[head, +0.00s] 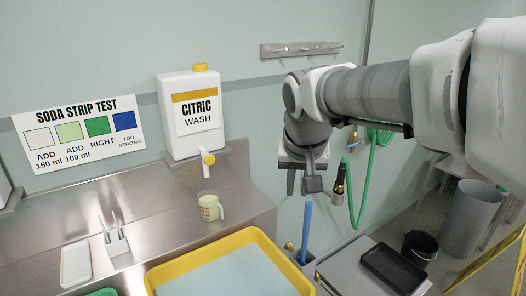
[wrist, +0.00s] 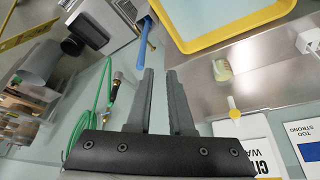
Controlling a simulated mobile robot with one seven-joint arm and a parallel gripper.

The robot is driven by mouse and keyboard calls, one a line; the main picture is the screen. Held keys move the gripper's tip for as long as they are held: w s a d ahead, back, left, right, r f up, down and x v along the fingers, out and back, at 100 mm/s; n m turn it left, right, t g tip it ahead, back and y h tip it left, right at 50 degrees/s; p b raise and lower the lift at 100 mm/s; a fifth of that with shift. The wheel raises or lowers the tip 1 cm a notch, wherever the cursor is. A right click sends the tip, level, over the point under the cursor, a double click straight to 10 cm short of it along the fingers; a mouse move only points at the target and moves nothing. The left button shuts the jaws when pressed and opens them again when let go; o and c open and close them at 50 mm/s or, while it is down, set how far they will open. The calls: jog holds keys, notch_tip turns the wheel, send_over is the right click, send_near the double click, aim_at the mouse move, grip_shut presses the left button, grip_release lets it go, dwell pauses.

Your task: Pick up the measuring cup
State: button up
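The measuring cup (head: 210,207) is small, with pale yellow-green contents or tint and a handle on its right. It stands upright on the steel counter (head: 150,215), below the yellow-tipped tap of the citric wash jug (head: 192,112). In the wrist view the cup (wrist: 222,70) shows right of the fingers, near the yellow tap. My gripper (head: 303,184) hangs in the air to the right of the cup and higher in the picture, clear of it. In the wrist view my gripper's fingers (wrist: 160,80) are apart, with nothing between them.
A yellow-rimmed tray (head: 240,238) of pale liquid lies in front of the cup. A white holder with strips (head: 116,240) and a white dish (head: 76,264) stand to the left. A green hose (head: 366,180) and blue handle (head: 306,228) are on the right. The counter around the cup is clear.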

jog(key=w+a+f, duration=0.3)
jog(key=w+a, duration=0.6)
jog(key=p, duration=0.2)
send_near(222, 214)
jog(key=x, duration=0.5)
jog(key=shift+w+a+f, duration=0.15)
jog(key=shift+w+a, duration=0.05)
jog(key=shift+w, duration=0.15)
jog(key=shift+p+x, duration=0.65)
jog(key=shift+x, duration=1.95)
jog(key=shift+s+d, duration=0.15)
grip_shut()
